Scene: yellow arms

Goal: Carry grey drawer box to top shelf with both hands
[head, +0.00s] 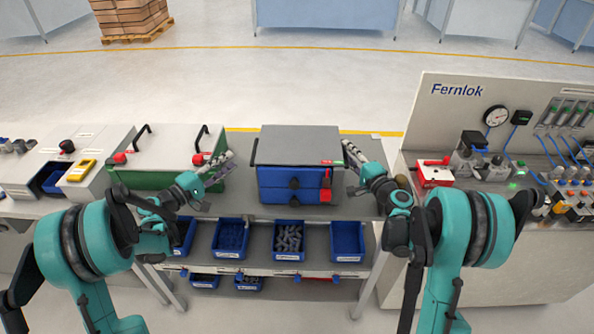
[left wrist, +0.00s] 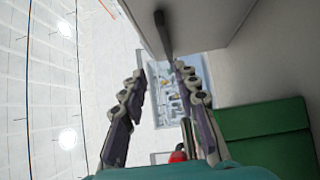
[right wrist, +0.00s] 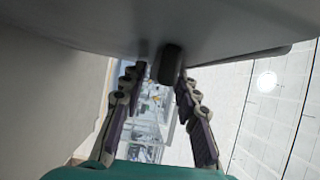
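The grey drawer box (head: 298,146), with two blue drawers in front, sits upright on the grey top surface of the rack (head: 240,188). A dark bar handle shows on its left side, also in the left wrist view (left wrist: 163,32). My left gripper (head: 222,165) is open and empty, left of the box and a little apart from it. My right gripper (head: 350,153) is open close to the box's right side. In the right wrist view a dark handle (right wrist: 170,63) lies between or just beyond its fingertips; contact is not clear.
Blue bins (head: 289,240) fill the shelf below the box. A green-fronted case (head: 160,155) with black handles and red latches stands close by my left gripper. A Fernlok panel bench (head: 470,120) stands to the right. Open floor lies behind.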

